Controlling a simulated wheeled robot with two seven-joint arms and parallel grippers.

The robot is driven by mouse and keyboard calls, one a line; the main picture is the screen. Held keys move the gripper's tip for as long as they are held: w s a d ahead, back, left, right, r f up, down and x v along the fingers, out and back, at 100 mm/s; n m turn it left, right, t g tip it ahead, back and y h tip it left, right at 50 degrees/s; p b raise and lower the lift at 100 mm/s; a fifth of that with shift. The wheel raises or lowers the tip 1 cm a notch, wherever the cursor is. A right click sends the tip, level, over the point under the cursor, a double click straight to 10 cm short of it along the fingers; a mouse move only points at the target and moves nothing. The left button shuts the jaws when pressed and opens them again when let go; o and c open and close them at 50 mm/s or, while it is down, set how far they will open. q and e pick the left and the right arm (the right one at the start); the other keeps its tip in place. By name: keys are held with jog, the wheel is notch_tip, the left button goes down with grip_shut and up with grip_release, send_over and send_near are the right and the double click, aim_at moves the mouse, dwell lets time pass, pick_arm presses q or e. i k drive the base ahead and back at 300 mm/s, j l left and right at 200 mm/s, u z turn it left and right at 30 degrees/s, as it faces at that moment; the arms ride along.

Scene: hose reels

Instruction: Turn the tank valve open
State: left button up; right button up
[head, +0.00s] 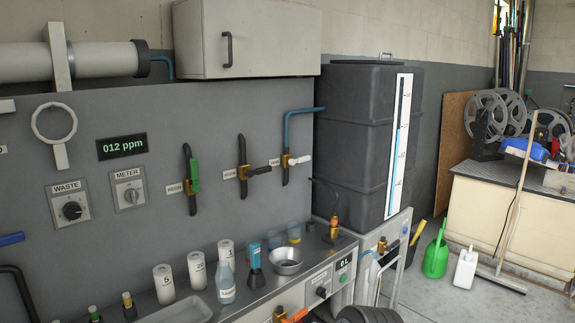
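The dark grey tank (345,140) stands right of the grey wall panel, with a white level gauge (399,145) on its front. A blue pipe (302,111) runs from the tank to a brass valve with a white handle (299,160) on the panel; the handle points sideways to the right. A brass fitting (382,246) sits low by the tank, and another brass fitting (334,228) stands on the bench. I cannot tell from the labels which is the tank valve. Neither of my grippers is in view.
Two more valves, with a green handle (195,172) and a black handle (259,170), are on the panel. The steel bench (250,300) holds several white cylinders, a bottle (226,285) and a bowl (287,261). A green watering can (436,257) stands on the floor at right.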

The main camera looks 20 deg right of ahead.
aim_at(291, 162)
jog(key=i+l+z, duration=0.15)
jog(key=l+z, duration=0.3)
jog(key=i+l+z, duration=0.2)
jog(key=z, duration=0.25)
jog(key=i+l+z, duration=0.3)
jog(key=i+l, duration=1.15)
jog(key=l, duration=0.15)
